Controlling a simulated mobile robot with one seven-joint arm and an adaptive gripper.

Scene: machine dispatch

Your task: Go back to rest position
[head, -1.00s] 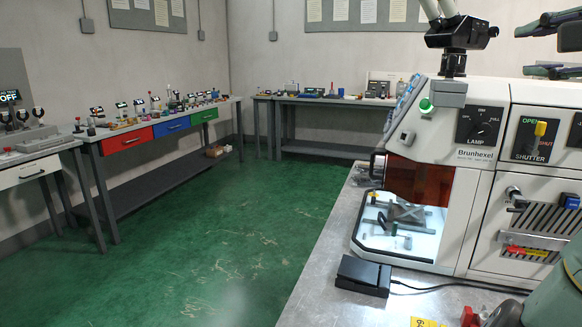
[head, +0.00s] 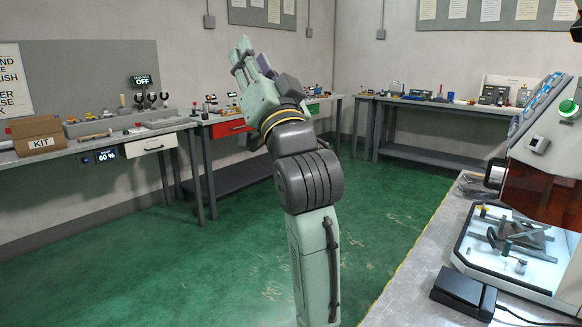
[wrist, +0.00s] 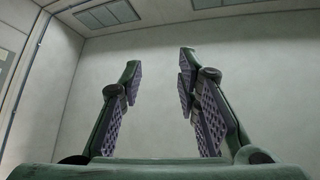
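My gripper (head: 242,58) is at the top of my raised arm, in the middle of the head view, pointing up and slightly left. In the wrist view my gripper (wrist: 157,85) has its two fingers wide apart, with nothing between the textured pads. My arm stands upright over the green floor and touches nothing that I can see. It hides part of the bench with the red drawer.
A bench with a KIT box (head: 38,136) and white drawer (head: 150,144) stands left. The Brunhexel machine (head: 545,150) and a black box (head: 463,292) are on the metal table (head: 420,285) at right. Green floor (head: 385,205) is clear between benches.

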